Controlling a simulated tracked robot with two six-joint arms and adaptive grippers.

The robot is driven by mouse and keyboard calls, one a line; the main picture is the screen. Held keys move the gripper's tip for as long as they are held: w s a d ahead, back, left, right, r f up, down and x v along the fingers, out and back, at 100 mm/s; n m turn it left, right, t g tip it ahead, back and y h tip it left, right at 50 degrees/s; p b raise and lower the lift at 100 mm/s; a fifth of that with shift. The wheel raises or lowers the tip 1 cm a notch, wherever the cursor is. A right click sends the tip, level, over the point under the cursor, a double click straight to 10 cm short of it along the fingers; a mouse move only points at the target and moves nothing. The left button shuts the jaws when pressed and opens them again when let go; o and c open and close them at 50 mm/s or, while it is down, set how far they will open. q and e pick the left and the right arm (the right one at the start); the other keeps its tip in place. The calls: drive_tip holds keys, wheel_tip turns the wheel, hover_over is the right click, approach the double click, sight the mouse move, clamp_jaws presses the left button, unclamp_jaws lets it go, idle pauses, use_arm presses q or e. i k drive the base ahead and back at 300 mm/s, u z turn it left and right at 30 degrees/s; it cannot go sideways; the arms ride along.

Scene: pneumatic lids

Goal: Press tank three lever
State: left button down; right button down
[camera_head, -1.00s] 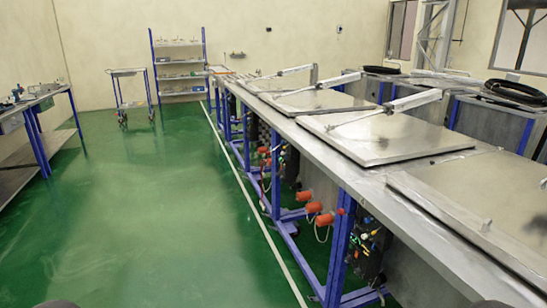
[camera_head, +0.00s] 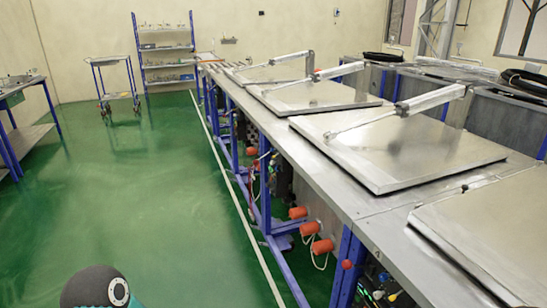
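A long metal bench with several flat tank lids runs along the right, all lying closed. The nearest lid (camera_head: 495,235) is cut off by the right edge. Behind it lies a large lid (camera_head: 405,152) with a cylinder arm (camera_head: 430,98), then a smaller lid (camera_head: 312,96) and a far lid (camera_head: 270,73). Orange-red fittings (camera_head: 322,247) and (camera_head: 297,213) stick out from the bench front, with a small red knob (camera_head: 347,264) on a blue leg. No lever is clearly made out, and I cannot tell which tank is three. Neither gripper is in view; only part of my arm shows at the bottom left.
Green floor (camera_head: 130,190) is clear left of the bench, with a white line (camera_head: 240,205) along it. A cart (camera_head: 115,85) and a shelf rack (camera_head: 166,47) stand at the back. A side table (camera_head: 20,90) is at the left edge.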

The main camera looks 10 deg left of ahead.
sight(255, 162)
drive_tip(key=u, duration=0.3)
drive_tip(key=i, duration=1.4)
drive_tip(key=u, duration=1.1)
drive_tip(key=i, duration=1.1)
drive_tip(key=k, duration=0.6)
drive_tip(key=u, duration=0.15)
